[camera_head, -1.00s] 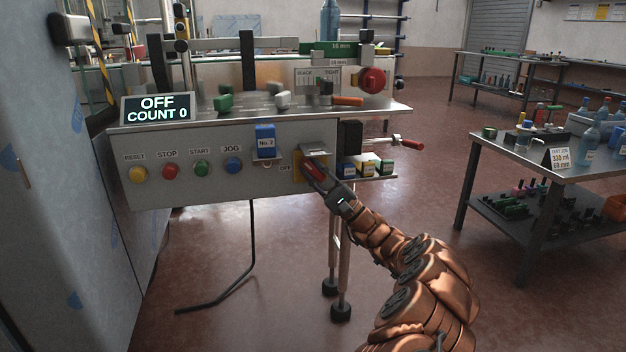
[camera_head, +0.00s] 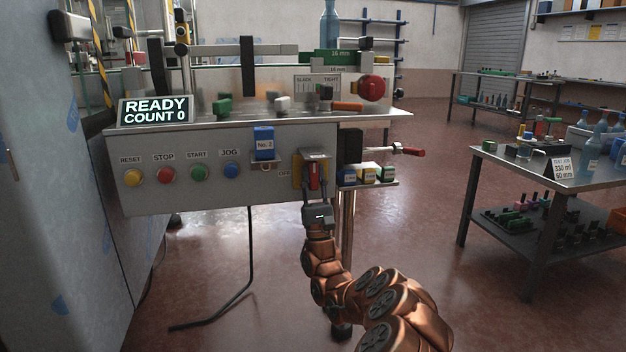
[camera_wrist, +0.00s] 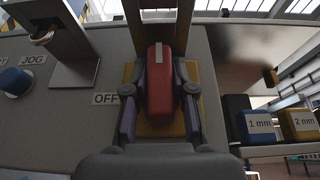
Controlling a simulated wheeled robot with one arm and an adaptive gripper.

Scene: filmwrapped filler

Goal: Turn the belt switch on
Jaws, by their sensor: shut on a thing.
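The belt switch (camera_head: 314,176) has a red handle on a yellow plate at the right of the grey panel (camera_head: 215,190). In the wrist view the red handle (camera_wrist: 160,80) stands upright, with a pale mark near its top. My gripper (camera_head: 315,192) is at the switch, and in the wrist view its two fingers (camera_wrist: 160,98) close on both sides of the red handle. An OFF label (camera_wrist: 106,98) is left of the yellow plate. The display (camera_head: 155,111) reads READY, COUNT 0.
Yellow, red, green and blue buttons (camera_head: 231,171) line the panel's left. A blue No. 2 block (camera_head: 264,142) hangs left of the switch. Small labelled blocks (camera_head: 367,174) sit on a shelf to its right. A side table (camera_head: 520,172) stands farther right, with open floor between.

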